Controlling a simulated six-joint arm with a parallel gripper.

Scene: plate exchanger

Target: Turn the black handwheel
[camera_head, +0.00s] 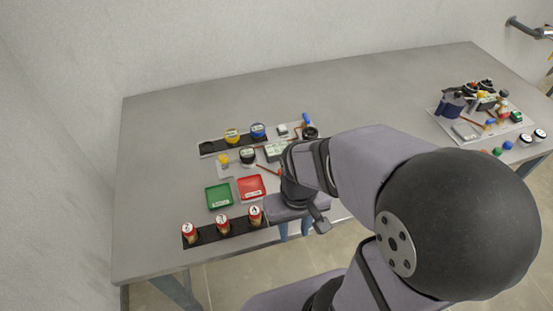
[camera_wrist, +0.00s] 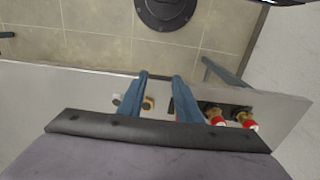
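Several parts lie on the grey table. A dark round part (camera_head: 310,132) at the back of the near group, partly behind my arm, may be the black handwheel; I cannot tell for sure. My gripper (camera_head: 294,234) points down near the table's front edge, in front of that part and apart from it. In the wrist view my gripper (camera_wrist: 160,76) has its two blue fingers apart, with nothing held. A small brass-coloured piece (camera_wrist: 148,103) shows between the fingers, apparently beyond them.
A green tray (camera_head: 218,196) and a red tray (camera_head: 250,188) lie behind. A crowded white board (camera_head: 466,131) is at the right. The table's left side is clear.

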